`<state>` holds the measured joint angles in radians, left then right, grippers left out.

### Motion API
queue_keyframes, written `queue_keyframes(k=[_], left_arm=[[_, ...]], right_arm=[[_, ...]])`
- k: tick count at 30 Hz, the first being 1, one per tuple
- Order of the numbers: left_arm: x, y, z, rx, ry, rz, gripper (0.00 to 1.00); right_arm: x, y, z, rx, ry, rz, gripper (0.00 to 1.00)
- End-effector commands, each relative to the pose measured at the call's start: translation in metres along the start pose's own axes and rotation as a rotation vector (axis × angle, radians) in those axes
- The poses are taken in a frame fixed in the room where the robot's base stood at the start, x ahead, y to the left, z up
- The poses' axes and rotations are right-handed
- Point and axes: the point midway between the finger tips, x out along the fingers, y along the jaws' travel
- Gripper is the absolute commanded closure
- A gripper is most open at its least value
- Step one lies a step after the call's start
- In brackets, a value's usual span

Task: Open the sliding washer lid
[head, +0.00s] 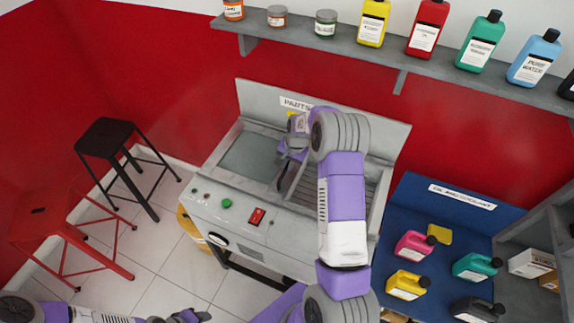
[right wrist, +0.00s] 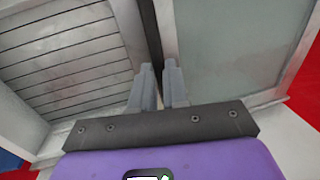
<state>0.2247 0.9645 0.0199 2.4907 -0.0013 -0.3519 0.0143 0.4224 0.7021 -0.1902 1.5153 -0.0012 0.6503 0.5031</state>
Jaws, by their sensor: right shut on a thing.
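The parts washer (head: 228,188) is a grey metal cabinet with a raised back panel labelled "PARTS". Its top shows a flat grey-green panel (head: 250,155) on the left and a slatted grey surface (head: 305,188) on the right. A dark bar (right wrist: 151,30) runs between the panel and the slats in the right wrist view. My right gripper (right wrist: 160,72) is shut on this bar; its fingers stand close together at it. In the head view my right arm hides part of the washer top. My left gripper (head: 187,317) is low at the bottom edge, away from the washer; its jaws are unclear.
A shelf (head: 300,45) with bottles and jars runs above the washer. A black stool (head: 105,138) and a red stool (head: 45,220) stand at left. A blue table (head: 400,225) with coloured jugs stands at right.

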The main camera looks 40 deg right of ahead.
Motion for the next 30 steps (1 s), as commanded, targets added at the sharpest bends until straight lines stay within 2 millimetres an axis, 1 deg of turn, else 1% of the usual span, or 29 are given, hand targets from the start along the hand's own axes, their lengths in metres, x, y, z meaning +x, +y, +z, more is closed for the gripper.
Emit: queue_keyframes(k=[6, 7, 9, 12, 19, 22, 26, 30], left_arm=[[0.0, 0.0, 0.0, 0.0, 0.0, 0.0, 0.56], [0.0, 0.0, 0.0, 0.0, 0.0, 0.0, 0.56], [0.0, 0.0, 0.0, 0.0, 0.0, 0.0, 0.56], [0.0, 0.0, 0.0, 0.0, 0.0, 0.0, 0.56], [0.0, 0.0, 0.0, 0.0, 0.0, 0.0, 0.56], [0.0, 0.0, 0.0, 0.0, 0.0, 0.0, 0.56], [0.0, 0.0, 0.0, 0.0, 0.0, 0.0, 0.56], [-0.001, 0.0, 0.0, 0.0, 0.0, 0.0, 0.56]], right_arm=[[0.0, -0.002, 0.0, -0.001, 0.0, -0.002, 1.0], [0.0, -0.002, 0.0, -0.001, 0.0, -0.002, 0.84], [0.0, -0.002, 0.0, -0.001, 0.001, -0.001, 0.73], [0.0, -0.002, 0.0, -0.002, 0.001, -0.001, 0.6], [0.0, -0.001, 0.0, -0.002, 0.001, -0.001, 0.6], [-0.005, -0.001, 0.0, -0.002, 0.002, -0.001, 0.6], [-0.022, -0.002, -0.001, -0.002, 0.003, -0.002, 0.6], [-0.048, -0.002, -0.001, -0.002, 0.004, -0.003, 0.6]])
